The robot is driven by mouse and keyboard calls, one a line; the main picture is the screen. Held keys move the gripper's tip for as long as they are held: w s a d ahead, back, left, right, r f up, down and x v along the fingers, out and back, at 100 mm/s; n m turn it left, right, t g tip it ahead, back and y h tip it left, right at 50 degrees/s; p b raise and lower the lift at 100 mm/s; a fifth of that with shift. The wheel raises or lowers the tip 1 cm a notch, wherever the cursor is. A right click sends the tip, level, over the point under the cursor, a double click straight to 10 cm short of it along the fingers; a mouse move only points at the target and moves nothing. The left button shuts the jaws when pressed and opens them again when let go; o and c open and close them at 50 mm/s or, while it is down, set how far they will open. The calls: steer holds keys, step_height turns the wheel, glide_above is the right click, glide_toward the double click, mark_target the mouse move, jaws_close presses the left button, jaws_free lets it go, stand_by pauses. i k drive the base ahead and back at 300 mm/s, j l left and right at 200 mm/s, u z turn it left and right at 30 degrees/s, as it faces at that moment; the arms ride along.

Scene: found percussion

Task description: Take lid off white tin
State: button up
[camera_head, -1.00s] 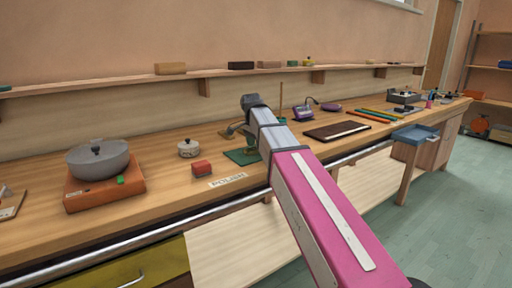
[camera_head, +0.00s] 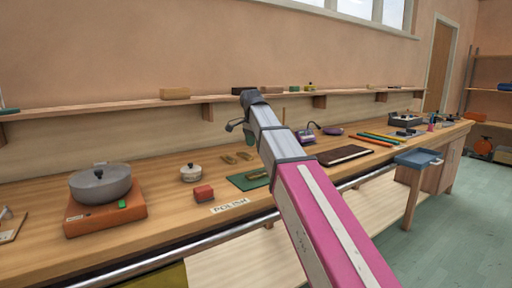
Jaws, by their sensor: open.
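The white tin (camera_head: 191,174) is a small round white pot standing on the wooden bench, left of the green mat. Its lid (camera_head: 190,167) has a dark knob and sits on top of it. My gripper (camera_head: 233,126) is raised above the bench, to the right of and higher than the tin, in front of the wall below the shelf. It is apart from the tin and looks empty. The fingers are small and partly hidden by the wrist.
A grey lidded pot (camera_head: 101,184) stands on an orange box (camera_head: 104,213) at left. A shelf (camera_head: 144,105) runs along the wall.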

mark_target(191, 169)
steer(key=j+u, duration=0.1)
steer(key=u, duration=0.3)
steer(key=i+u, duration=0.1)
steer(key=u, duration=0.25)
steer(key=i+j+u, duration=0.1)
steer(key=u, duration=0.3)
steer(key=i+u, duration=0.1)
steer(key=u, duration=0.25)
